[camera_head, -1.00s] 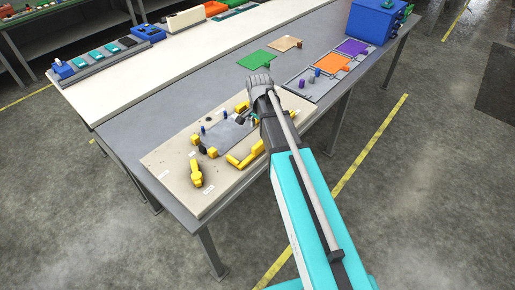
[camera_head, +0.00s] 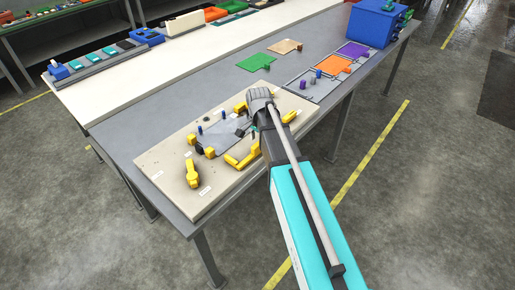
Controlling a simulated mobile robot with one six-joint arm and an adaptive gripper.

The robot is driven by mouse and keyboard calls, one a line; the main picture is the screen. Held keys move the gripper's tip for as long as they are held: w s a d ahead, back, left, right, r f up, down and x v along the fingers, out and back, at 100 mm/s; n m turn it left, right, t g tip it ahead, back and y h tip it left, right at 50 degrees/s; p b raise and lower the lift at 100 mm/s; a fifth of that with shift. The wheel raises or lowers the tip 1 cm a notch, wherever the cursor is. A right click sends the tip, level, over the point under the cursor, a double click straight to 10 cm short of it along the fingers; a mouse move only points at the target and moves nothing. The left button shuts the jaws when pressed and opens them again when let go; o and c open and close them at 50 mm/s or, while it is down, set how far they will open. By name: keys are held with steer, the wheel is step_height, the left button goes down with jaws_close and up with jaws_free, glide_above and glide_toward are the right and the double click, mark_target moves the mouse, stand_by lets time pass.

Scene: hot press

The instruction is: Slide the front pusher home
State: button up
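A beige fixture board (camera_head: 160,172) lies on the near end of the grey table. It carries a grey plate (camera_head: 222,137) with small blue pins and several yellow blocks and clamps around it. A yellow clamp (camera_head: 192,174) stands at the board's near left, and a long yellow part (camera_head: 241,158) lies along its front edge. I cannot tell which yellow part is the front pusher. My gripper (camera_head: 251,127) is over the right part of the board, beside the grey plate. My own arm hides most of it, so its fingers and any contact are unclear.
A tray (camera_head: 305,87) with orange and purple plates sits at the right. Green (camera_head: 257,62) and tan (camera_head: 286,46) plates lie behind it. A blue box (camera_head: 372,24) stands at the far right. The grey table (camera_head: 140,121) is clear left of the board.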

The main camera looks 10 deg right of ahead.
steer(key=shift+f+b, duration=0.9)
steer(key=shift+f, duration=0.3)
jaws_close()
